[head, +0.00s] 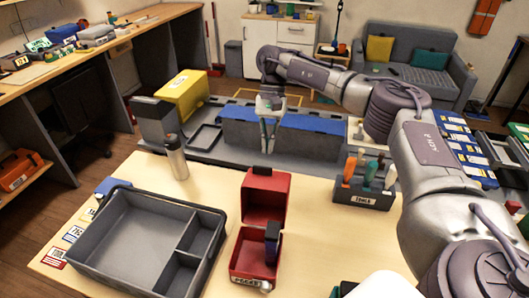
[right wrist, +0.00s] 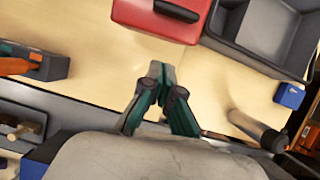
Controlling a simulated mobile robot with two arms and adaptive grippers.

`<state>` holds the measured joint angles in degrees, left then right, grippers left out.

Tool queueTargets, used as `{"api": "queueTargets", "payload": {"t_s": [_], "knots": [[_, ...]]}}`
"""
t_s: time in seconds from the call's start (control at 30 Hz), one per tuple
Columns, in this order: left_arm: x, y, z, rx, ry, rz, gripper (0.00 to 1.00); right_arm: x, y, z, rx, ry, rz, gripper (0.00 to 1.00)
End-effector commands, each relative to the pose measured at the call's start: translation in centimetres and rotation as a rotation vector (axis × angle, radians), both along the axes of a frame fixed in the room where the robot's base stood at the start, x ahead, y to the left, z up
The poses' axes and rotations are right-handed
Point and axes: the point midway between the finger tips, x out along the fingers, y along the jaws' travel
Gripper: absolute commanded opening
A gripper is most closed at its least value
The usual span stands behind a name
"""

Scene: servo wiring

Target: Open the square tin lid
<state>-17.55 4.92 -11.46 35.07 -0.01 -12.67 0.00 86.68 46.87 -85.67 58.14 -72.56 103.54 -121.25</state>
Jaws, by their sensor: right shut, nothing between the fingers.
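A red square tin (head: 252,252) stands on the pale table, to the right of the grey tray. Its lid (head: 264,192) stands raised at the back of the tin, with a dark handle at its top edge. A dark upright item (head: 272,240) shows at the tin's right side. In the right wrist view the red lid (right wrist: 130,16) and its dark handle show at the top. My right gripper (head: 267,148) points down beyond the tin, apart from it, near the table's far edge. Its fingertips (right wrist: 159,68) are together and empty. My left gripper is not in view.
A grey divided tray (head: 128,236) fills the table's left. A tool holder (head: 362,192) with coloured handles stands at the right. Bare tabletop lies between the tin and the tool holder.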

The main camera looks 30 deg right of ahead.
Motion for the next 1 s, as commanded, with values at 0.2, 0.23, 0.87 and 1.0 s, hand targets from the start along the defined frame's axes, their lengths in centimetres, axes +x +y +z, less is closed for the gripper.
{"api": "queueTargets", "payload": {"t_s": [0.2, 0.23, 0.87, 1.0], "knots": [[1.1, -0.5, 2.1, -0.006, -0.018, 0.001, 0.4, -1.8, 1.8, -0.6, 0.001, -0.001, 0.003, 0.0], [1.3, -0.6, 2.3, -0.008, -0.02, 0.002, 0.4, -2.1, 2.0, -0.6, 0.001, 0.0, 0.001, 0.0], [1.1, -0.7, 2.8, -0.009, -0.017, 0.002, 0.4, -3.2, 3.3, -0.6, -0.002, -0.002, -0.001, 0.0], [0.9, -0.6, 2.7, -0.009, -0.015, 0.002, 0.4, -3.8, 3.8, -0.2, -0.031, -0.03, 0.002, 0.0]]}}
